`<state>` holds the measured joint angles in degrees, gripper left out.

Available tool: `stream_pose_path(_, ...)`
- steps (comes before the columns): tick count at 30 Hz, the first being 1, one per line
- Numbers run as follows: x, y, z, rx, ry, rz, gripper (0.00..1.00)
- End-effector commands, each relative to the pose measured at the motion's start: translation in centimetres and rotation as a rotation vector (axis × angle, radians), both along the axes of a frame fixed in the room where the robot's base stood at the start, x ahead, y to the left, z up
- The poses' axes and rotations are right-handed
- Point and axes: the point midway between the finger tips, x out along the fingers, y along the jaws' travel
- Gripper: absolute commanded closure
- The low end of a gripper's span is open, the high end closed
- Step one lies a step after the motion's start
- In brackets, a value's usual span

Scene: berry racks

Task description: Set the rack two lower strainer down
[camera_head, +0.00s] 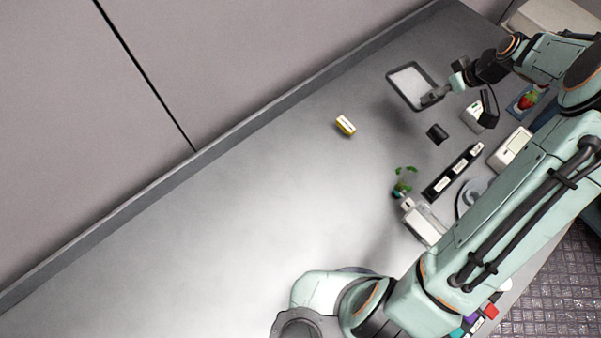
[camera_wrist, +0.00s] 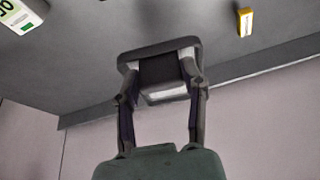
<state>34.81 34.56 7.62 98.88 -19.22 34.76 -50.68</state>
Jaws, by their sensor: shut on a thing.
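The strainer (camera_head: 409,84) is a shallow square tray with a dark rim and a pale, light base. In the head view it is at the upper right, over the far part of the grey table, with a soft shadow on the table below it. My gripper (camera_head: 434,96) is shut on its near right rim. In the wrist view the strainer (camera_wrist: 186,52) sits at the ends of the fingers of my gripper (camera_wrist: 161,80), which hide part of it. I cannot tell how high it hangs above the table.
A yellow block (camera_head: 345,125) lies alone on the table. A small black object (camera_head: 437,134), a dark strip with white labels (camera_head: 452,172), a green plant (camera_head: 404,182) and white boxes (camera_head: 424,225) stand along the right side. The left and middle table is bare, up to a wall.

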Motion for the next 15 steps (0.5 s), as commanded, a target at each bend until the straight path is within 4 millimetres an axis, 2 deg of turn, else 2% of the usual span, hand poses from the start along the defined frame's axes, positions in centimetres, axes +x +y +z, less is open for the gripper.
stream_pose_path(5, -3.9, 2.6, -2.0, 0.005, 0.005, 0.326, 0.93)
stream_pose_path(11, -10.3, 9.5, -2.4, 0.004, 0.004, 0.826, 0.93)
stream_pose_path(15, -15.6, 14.7, -1.8, 0.002, 0.002, 1.174, 0.93)
